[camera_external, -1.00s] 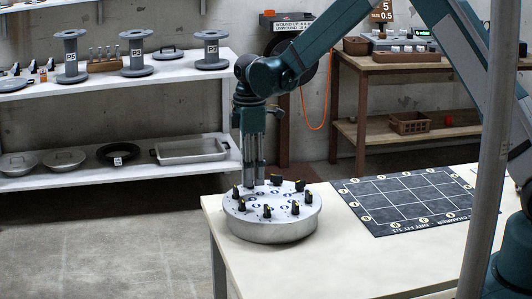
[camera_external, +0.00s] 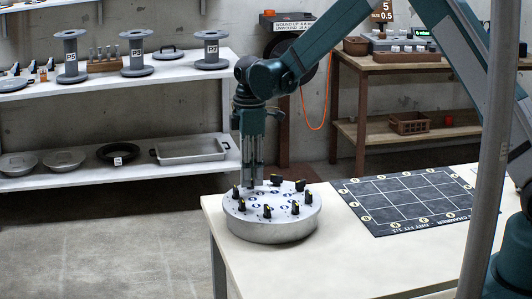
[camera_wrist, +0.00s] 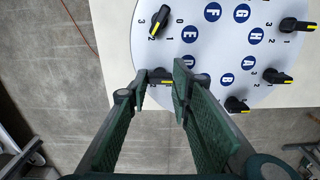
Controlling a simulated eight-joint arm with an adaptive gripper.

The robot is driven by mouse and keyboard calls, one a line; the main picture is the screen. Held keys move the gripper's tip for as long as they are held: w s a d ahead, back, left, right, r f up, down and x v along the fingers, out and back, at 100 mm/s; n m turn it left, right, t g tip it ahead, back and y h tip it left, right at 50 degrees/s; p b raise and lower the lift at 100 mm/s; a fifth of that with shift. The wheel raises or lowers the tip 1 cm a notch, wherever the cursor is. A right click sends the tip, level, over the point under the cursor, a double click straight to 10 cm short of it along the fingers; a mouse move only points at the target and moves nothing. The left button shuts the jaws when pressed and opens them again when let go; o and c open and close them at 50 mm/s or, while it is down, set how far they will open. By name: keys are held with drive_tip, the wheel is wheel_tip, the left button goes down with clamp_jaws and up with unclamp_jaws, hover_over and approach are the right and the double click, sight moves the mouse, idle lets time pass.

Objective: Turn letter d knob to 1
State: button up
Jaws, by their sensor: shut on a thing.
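The round pale knob plate (camera_external: 270,228) sits on the front left of the table, with black yellow-marked knobs around its rim and blue letter discs inside. In the wrist view, the letter d knob (camera_wrist: 166,80) is between the fingertips of my gripper (camera_wrist: 162,82), which is shut on it. Only part of the knob and its yellow stripe show; the fingers hide the rest and most of its scale. Its blue letter disc (camera_wrist: 188,62) is near the right finger. In the external view, my gripper (camera_external: 256,184) points straight down at the plate's far left rim.
The E knob (camera_wrist: 159,22) stands close by at the upper left, and another knob (camera_wrist: 237,104) is right of the fingers. A dark grid mat (camera_external: 410,203) lies right of the plate. A grey pole (camera_external: 487,150) stands in front. The table's front is clear.

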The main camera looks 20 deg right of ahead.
drive_tip(key=shift+m, duration=0.3)
drive_tip(key=m+b, duration=0.3)
drive_tip(key=m, duration=0.1)
drive_tip(key=shift+m, duration=0.3)
drive_tip(key=m+b, duration=0.2)
drive_tip(key=m, duration=0.4)
idle(0.3)
drive_tip(key=o, duration=0.9)
drive_tip(key=shift+r, duration=0.1)
wheel_tip(320, 180, up, 12)
idle(0.6)
